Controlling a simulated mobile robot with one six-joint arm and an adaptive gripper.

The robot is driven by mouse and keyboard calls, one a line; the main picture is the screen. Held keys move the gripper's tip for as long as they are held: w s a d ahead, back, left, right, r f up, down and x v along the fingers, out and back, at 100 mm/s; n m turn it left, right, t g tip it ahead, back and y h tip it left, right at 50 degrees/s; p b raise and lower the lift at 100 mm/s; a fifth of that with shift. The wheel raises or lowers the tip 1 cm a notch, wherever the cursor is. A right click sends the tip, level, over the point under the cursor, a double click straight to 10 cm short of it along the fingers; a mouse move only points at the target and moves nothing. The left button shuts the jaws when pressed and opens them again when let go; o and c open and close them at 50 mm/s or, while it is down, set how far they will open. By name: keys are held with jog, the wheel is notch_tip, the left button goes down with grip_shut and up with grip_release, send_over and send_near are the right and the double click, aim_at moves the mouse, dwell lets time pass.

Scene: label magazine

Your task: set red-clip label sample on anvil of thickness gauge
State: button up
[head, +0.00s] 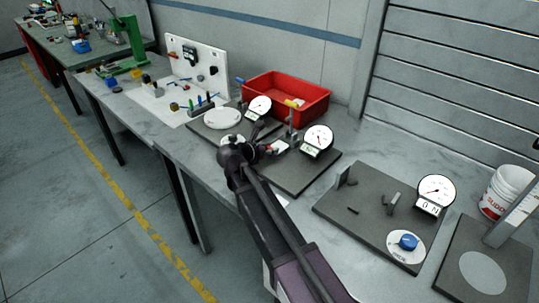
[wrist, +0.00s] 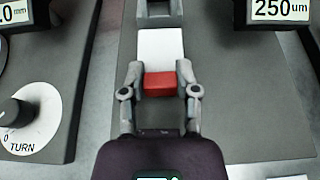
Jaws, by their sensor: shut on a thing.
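My gripper (wrist: 159,72) is shut on the red clip (wrist: 160,85), one finger on each side of it. The white label sample (wrist: 161,47) sticks out flat ahead of the clip. Its far end is close to a grey block (wrist: 160,17) at the top of the wrist view; I cannot tell whether they touch. In the head view the white sample (head: 279,147) shows at my gripper (head: 268,150), beside a dial gauge (head: 318,138) on a dark base. The 250 um plate (wrist: 281,9) is at the upper right of the wrist view. The anvil's contact face is not clear.
Another dial gauge (head: 259,107) and a red bin (head: 286,97) stand behind. To the right are a gauge base with a blue knob (head: 408,242) and a white bucket (head: 508,190). In the wrist view a TURN dial (wrist: 25,120) sits at left.

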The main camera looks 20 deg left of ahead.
jog(key=shift+f+b, duration=0.3)
jog(key=shift+f, duration=0.25)
jog(key=shift+f, duration=0.15)
jog(key=o, duration=0.8)
jog(key=shift+r, duration=0.3)
jog(key=p+v, duration=0.4)
jog(key=v, duration=0.8)
jog(key=shift+p, duration=0.35)
